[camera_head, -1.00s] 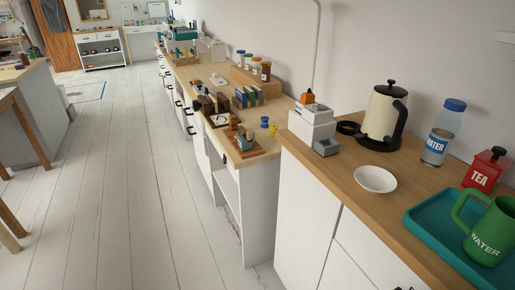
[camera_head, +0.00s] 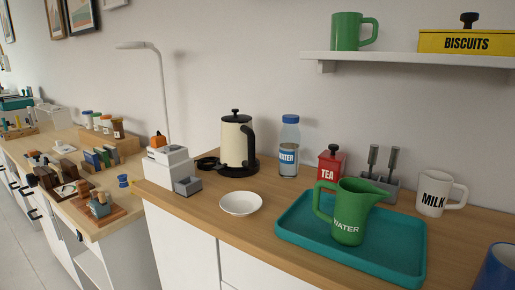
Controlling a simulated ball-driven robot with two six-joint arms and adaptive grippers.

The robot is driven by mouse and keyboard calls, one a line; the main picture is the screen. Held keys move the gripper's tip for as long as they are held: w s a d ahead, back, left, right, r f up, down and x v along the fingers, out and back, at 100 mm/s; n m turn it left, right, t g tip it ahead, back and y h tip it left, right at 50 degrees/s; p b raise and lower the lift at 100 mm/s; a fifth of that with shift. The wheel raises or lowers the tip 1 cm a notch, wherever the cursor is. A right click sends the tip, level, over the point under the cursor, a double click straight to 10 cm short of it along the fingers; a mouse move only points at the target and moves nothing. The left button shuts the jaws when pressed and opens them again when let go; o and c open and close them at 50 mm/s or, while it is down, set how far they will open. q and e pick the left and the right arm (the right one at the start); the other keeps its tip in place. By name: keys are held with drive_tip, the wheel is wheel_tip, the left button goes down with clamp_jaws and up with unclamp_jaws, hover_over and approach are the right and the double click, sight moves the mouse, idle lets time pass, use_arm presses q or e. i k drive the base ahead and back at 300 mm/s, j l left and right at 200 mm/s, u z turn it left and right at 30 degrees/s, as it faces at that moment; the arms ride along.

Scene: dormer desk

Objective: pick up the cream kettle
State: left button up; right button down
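The cream kettle (camera_head: 233,143) stands upright on the wooden counter against the wall. It has a black lid with a knob and a black handle on its right side. It sits on a round black base (camera_head: 244,171). Neither of my grippers shows in the view.
A white bowl (camera_head: 241,204) lies in front of the kettle. A water bottle (camera_head: 289,147) and red tea tin (camera_head: 329,166) stand to its right. A teal tray (camera_head: 385,264) holds a green water jug (camera_head: 349,213). White boxes (camera_head: 165,167) stand left. A shelf (camera_head: 410,58) hangs above.

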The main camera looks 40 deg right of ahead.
sight(237, 141)
drive_tip(key=z, duration=1.15)
drive_tip(key=i+j+z, duration=0.1)
drive_tip(key=j, duration=0.2)
drive_tip(key=i+j+z, duration=0.25)
drive_tip(key=j, duration=0.4)
